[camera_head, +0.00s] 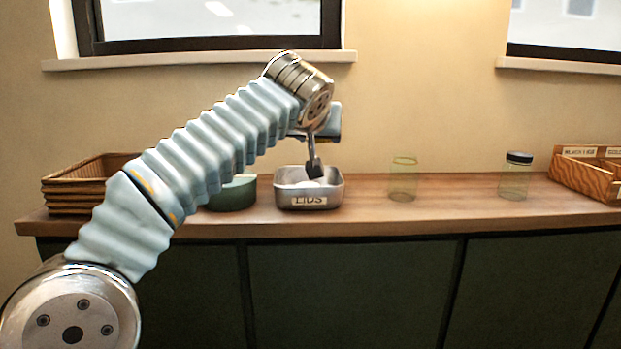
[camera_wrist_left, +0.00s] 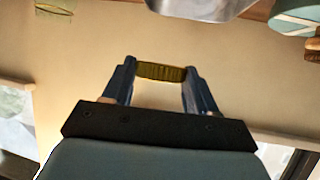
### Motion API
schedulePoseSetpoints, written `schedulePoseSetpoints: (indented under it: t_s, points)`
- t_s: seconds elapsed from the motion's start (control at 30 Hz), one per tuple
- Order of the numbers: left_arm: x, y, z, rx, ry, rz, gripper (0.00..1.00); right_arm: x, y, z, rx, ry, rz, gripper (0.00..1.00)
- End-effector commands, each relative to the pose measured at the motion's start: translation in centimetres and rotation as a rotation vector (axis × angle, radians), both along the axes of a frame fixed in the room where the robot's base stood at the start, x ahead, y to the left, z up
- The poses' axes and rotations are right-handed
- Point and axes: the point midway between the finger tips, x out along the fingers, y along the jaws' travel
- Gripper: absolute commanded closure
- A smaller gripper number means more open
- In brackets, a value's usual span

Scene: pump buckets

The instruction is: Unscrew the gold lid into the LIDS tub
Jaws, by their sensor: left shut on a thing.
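My left gripper (camera_head: 314,168) hangs above the metal LIDS tub (camera_head: 309,201), with its fingertips near the tub's opening. In the left wrist view the gripper is shut on the ribbed gold lid (camera_wrist_left: 161,72), held between its two fingers. The lid itself is hard to make out in the head view. The tub's metal side shows at the top of the wrist view (camera_wrist_left: 200,8). Something pale lies inside the tub. An open pale-green glass jar (camera_head: 403,181) stands upright on the counter, right of the tub. My right gripper is not in view.
A glass jar with a black lid (camera_head: 516,177) stands farther right, near a wooden crate (camera_head: 583,181). A dark green bowl (camera_head: 233,195) and stacked wicker baskets (camera_head: 80,187) are left of the tub. The wooden counter (camera_head: 460,203) is clear between the jars.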

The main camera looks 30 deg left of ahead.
Motion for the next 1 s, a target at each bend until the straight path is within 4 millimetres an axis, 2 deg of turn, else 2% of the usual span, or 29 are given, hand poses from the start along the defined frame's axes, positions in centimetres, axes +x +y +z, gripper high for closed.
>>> schedulePoseSetpoints:
  t_s: [0.13, 0.2, 0.3, 0.57, 0.73, 1.0]
  points:
    - [3.1, 3.2, -1.9, 0.001, 0.006, 0.004, 0.70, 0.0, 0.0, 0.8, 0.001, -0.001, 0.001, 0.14]
    - [3.9, 4.0, -3.7, 0.002, 0.005, 0.002, 0.70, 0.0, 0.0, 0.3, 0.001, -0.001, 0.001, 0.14]
    - [4.9, 5.1, -5.4, 0.002, 0.004, 0.001, 0.70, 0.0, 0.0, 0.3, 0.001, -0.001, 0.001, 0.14]
    - [6.3, 6.3, -7.6, 0.002, 0.004, -0.001, 0.70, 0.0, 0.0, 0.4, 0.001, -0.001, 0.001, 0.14]
    - [6.4, 6.5, -10.5, 0.002, 0.004, -0.001, 0.70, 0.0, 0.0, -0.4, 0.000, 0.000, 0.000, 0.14]
    - [6.4, 6.4, -10.9, 0.001, 0.000, -0.003, 0.70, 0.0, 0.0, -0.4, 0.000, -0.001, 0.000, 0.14]
